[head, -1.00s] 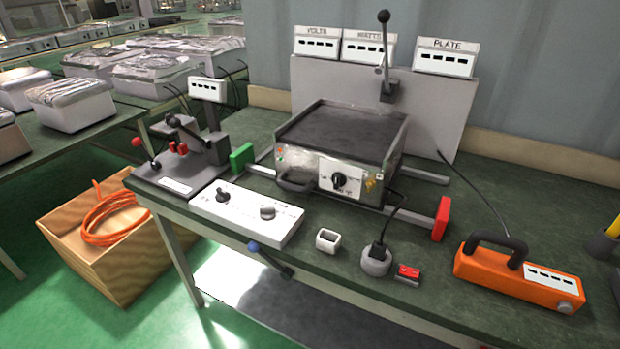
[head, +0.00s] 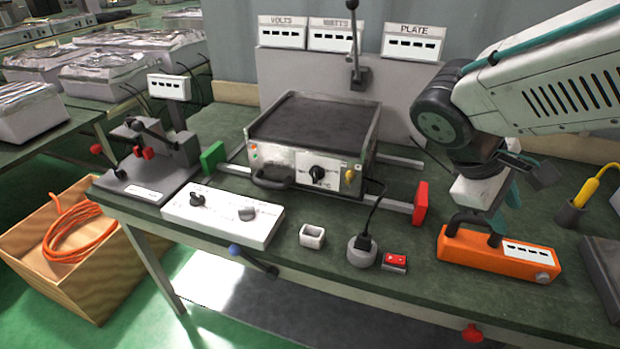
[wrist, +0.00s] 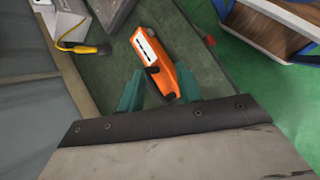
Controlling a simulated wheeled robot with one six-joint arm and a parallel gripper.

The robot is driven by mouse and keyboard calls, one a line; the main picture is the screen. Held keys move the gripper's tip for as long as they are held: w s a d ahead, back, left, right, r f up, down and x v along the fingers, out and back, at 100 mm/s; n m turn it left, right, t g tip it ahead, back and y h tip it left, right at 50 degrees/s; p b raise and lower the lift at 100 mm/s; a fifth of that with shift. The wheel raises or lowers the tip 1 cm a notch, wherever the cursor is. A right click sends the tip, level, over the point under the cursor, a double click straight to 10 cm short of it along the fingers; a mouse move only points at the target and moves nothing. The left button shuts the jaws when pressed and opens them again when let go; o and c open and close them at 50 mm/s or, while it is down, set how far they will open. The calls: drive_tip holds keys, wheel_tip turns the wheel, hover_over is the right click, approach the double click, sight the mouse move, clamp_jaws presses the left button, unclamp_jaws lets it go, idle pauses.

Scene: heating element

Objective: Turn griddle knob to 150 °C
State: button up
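The griddle (head: 314,122) stands on the green workbench, with a dark flat plate on top. Its black knob (head: 317,173) is on the white front panel; the scale marks are too small to read. My gripper (head: 503,215) is at the right, above and near the orange handled device (head: 495,256), well to the right of the griddle. In the wrist view the two teal fingers of my gripper (wrist: 160,92) are spread apart, with the orange device (wrist: 160,65) showing beyond and between them. Nothing appears held. The griddle is not in the wrist view.
A red block (head: 420,204) stands right of the griddle. An upright lever (head: 354,45) rises behind it.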

drive_tip(key=w+a+f+n+t+h, duration=0.25)
drive_tip(key=w+n+h, duration=0.2)
drive_tip(key=w, duration=0.25)
drive_tip(key=n+t+y, duration=0.6)
drive_tip(key=n+t, duration=0.9)
drive_tip(key=n, duration=0.5)
approach(314, 175)
drive_tip(key=x, duration=0.8)
drive_tip(key=shift+w, duration=0.15)
clamp_jaws()
